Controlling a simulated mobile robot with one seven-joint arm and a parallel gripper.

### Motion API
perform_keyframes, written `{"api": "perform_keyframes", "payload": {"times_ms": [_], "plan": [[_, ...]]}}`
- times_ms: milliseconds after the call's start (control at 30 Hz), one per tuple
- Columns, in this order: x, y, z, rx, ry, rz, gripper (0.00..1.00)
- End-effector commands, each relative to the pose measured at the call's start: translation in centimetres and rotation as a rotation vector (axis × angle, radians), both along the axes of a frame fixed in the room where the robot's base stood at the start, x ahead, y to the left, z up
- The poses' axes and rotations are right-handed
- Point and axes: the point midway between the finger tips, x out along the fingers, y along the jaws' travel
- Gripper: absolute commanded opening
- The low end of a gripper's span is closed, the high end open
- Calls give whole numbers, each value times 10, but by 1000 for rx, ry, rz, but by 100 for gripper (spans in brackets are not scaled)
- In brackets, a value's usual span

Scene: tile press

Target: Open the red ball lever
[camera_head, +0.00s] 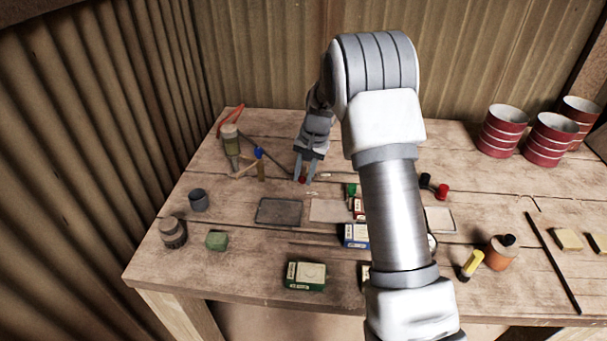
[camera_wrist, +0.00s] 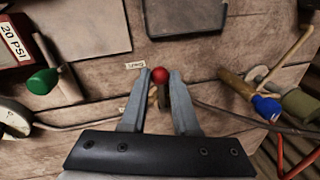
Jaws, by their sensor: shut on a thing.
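The red ball lever ends in a small red ball (camera_wrist: 160,75), seen in the wrist view between my fingertips; in the head view it is a small red spot (camera_head: 302,179). My gripper (camera_wrist: 160,73) is shut on the ball, with a grey finger on either side. In the head view my gripper (camera_head: 304,181) reaches down to the back middle of the table. The lever's stem below the ball is mostly hidden. A small white label (camera_wrist: 136,65) lies just left of the ball in the wrist view; its text is too blurred to read.
A blue-knobbed valve (camera_wrist: 267,107) on a pipe is close to the right in the wrist view. A green ball lever (camera_wrist: 43,81) and a red box marked 20 PSI (camera_wrist: 15,42) are left. On the wooden table (camera_head: 180,262), a dark plate (camera_head: 279,212) lies in front of my gripper.

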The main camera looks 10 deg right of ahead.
Motion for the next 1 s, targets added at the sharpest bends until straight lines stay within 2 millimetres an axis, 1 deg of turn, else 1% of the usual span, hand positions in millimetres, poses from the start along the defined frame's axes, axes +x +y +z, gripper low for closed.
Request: {"api": "perform_keyframes", "payload": {"times_ms": [167, 367, 767, 1000], "plan": [[0, -4, 1, 1, -3, 55, 0], [-1, -13, 1, 1, -2, 186, 0], [1, -32, 2, 0, -2, 562, 0], [7, -41, 2, 0, -3, 791, 0]]}}
